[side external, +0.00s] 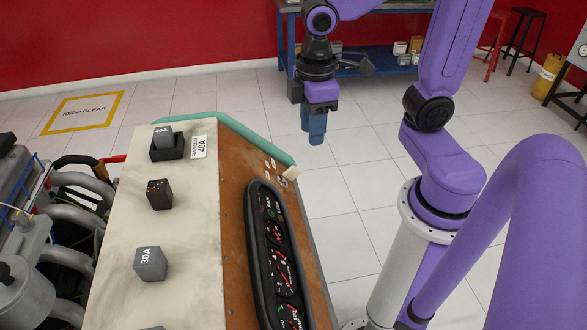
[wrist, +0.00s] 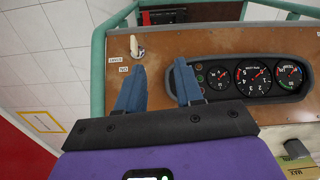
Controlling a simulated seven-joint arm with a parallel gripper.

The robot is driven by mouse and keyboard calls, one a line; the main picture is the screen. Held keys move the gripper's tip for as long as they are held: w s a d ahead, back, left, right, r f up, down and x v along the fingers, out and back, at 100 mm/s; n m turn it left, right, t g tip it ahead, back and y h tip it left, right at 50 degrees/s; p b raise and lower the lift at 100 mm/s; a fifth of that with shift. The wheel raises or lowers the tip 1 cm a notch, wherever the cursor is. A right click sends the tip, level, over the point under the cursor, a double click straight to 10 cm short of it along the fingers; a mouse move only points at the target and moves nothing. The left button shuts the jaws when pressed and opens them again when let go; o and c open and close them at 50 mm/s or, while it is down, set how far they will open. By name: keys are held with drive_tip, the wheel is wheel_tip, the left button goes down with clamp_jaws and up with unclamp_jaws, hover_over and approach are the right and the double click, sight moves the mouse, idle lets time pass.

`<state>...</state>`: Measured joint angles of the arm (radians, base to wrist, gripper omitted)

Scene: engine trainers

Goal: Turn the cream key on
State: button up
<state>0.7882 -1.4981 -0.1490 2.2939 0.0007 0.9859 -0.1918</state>
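The cream key (side external: 292,172) sticks out of the brown panel near its far end in the side view. In the wrist view the key (wrist: 136,47) stands at the panel's upper left, with small white labels beside it. My gripper (side external: 314,138) hangs above and beyond the key in the side view, apart from it. In the wrist view its two blue fingers are spread with nothing between them (wrist: 159,68). The key lies ahead of the left finger there. The slot under the key is too small to make out.
A gauge cluster (side external: 272,255) sits on the brown panel (side external: 237,200). A teal rail (side external: 258,141) runs round the panel's edge. Grey and black relay blocks (side external: 150,264) stand on the cream top. Open floor lies beyond the panel.

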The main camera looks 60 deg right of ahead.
drive_tip(key=m, duration=0.1)
approach(293, 166)
wheel_tip(293, 166, down, 11)
drive_tip(key=shift+w+f, duration=0.1)
idle(0.8)
clamp_jaws()
